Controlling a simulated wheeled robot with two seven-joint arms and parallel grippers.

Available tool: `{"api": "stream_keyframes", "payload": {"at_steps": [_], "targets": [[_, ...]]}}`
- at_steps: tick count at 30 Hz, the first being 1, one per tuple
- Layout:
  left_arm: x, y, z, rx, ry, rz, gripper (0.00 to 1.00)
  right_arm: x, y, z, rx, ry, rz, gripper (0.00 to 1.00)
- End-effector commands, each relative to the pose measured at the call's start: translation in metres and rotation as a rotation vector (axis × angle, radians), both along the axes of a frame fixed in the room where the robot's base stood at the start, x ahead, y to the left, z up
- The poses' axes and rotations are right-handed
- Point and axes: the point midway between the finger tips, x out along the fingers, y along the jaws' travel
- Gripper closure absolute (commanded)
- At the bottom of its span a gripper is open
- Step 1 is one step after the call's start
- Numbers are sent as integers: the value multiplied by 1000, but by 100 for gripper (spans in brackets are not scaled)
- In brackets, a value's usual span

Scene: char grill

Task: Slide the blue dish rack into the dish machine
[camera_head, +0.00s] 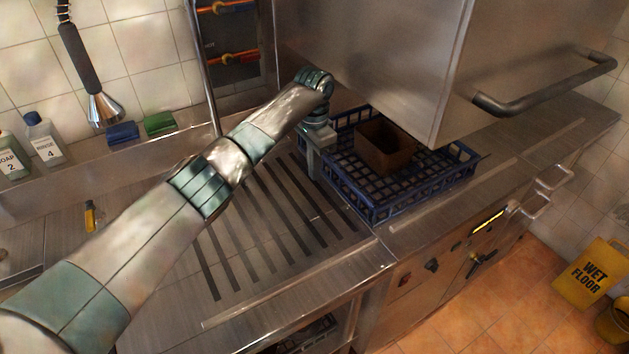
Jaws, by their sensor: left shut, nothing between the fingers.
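The blue dish rack (375,212) lies on the steel counter at the right end of the slatted drain area, partly under the raised hood of the dish machine (385,50). A brown square container (384,150) sits in the rack. The rack's far part is hidden by the hood. My left gripper (314,170) points down at the rack's left side, shut and empty. It looks very close to the rack's left wall; I cannot tell whether it touches. My right gripper is not in view.
A dark bar handle (545,88) sticks out from the hood's front. Soap bottles (42,135), a blue sponge (122,132) and a green sponge (159,124) stand on the back ledge. The slatted drainboard (270,235) is clear. A yellow wet-floor sign (590,273) stands on the floor at right.

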Motion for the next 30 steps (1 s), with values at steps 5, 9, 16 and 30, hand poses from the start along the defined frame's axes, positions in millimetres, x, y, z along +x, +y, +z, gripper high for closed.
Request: {"api": "stream_keyframes", "payload": {"at_steps": [5, 9, 16, 30], "targets": [[1, 0, 28, -1, -3, 0, 100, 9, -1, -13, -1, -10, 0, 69], [1, 0, 43, 0, -1, 1, 100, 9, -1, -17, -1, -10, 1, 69], [0, 0, 51, 0, 0, 1, 100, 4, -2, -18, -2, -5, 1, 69], [0, 0, 51, 0, 0, 0, 100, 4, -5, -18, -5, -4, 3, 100]]}}
